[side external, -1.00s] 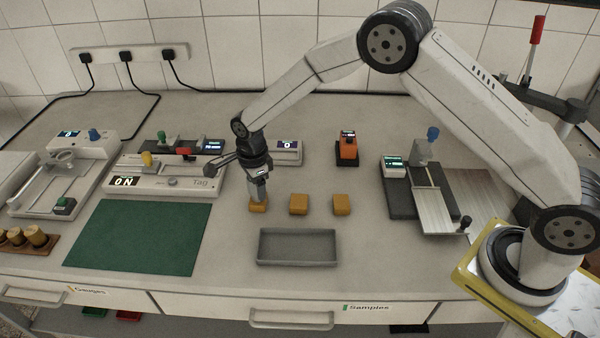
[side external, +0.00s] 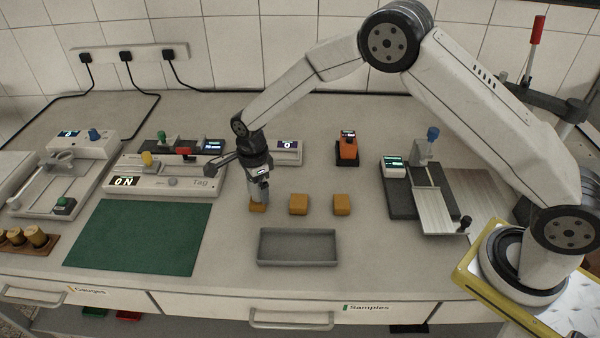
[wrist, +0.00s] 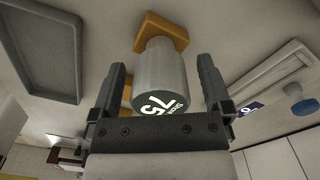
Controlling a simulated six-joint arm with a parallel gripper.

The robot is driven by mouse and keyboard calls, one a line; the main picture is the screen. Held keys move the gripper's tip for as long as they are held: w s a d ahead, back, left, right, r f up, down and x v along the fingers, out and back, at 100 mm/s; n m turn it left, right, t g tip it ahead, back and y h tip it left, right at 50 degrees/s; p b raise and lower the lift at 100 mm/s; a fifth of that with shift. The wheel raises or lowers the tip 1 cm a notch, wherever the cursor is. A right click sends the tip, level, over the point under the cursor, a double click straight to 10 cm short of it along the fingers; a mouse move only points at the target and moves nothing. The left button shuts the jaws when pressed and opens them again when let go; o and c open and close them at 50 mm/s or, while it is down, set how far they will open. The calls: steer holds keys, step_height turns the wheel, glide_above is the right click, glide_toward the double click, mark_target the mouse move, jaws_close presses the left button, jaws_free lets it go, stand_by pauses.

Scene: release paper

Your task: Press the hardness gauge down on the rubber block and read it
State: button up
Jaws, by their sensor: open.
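The hardness gauge (wrist: 160,78) is a silver cylinder with a dark round face that seems to show 75 in the wrist view. It stands on an orange-yellow rubber block (wrist: 163,27), which also shows at the left end of a row in the side view (side external: 258,208). My gripper (wrist: 161,66) is open, with one finger on each side of the gauge and a visible gap on both sides. In the side view my gripper (side external: 258,184) points down over the block and partly hides the gauge.
Two more orange-yellow blocks (side external: 298,204) (side external: 341,204) lie to the right. An empty grey tray (side external: 297,258) lies in front, and a green mat (side external: 140,237) lies to the left. Instruments, including an orange device (side external: 347,150), stand behind. A cutting device (side external: 402,200) stands at right.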

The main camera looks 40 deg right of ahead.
steer(key=shift+r, duration=3.75)
steer(key=shift+s, duration=0.1)
steer(key=shift+s+d+r+n, duration=0.25)
steer(key=shift+d+n, duration=0.15)
steer(key=s+d+r+n+t, duration=0.1)
steer(key=s+d+n, duration=0.5)
steer(key=s+n, duration=0.3)
steer(key=s+d+r+n+t, duration=0.1)
steer(key=s+d+r+n, duration=0.1)
steer(key=s+d+n, duration=0.4)
steer(key=s+n, duration=0.4)
steer(key=s, duration=0.4)
steer(key=shift+d+r+n+t, duration=0.15)
steer(key=shift+d+n+t, duration=0.15)
steer(key=shift+d, duration=0.1)
